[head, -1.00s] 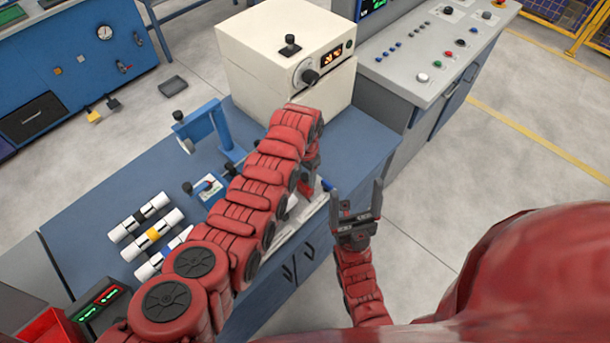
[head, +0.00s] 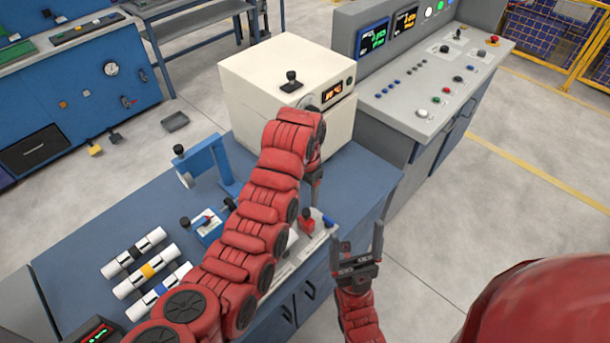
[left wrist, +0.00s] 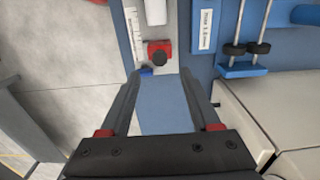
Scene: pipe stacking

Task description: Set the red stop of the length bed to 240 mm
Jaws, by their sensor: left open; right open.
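The red stop (head: 306,222) sits on the pale length bed (head: 290,264) near its far right end, with a dark knob on top. In the left wrist view the red stop (left wrist: 159,52) stands beside a white scale (left wrist: 136,38), whose figures are too small to read. A small blue piece (left wrist: 147,71) is at the bed's end. My left gripper (head: 314,184) is partly hidden by its arm; in the left wrist view its fingers (left wrist: 165,85) are apart and empty, short of the stop. My right gripper (head: 357,248) is open and empty, right of the bed.
Three white pipes with black, yellow and blue bands (head: 147,265) lie at the bench's left. A blue clamp fixture (head: 205,165) and a cream box with a display (head: 290,85) stand behind. A grey control console (head: 430,90) is at the back right.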

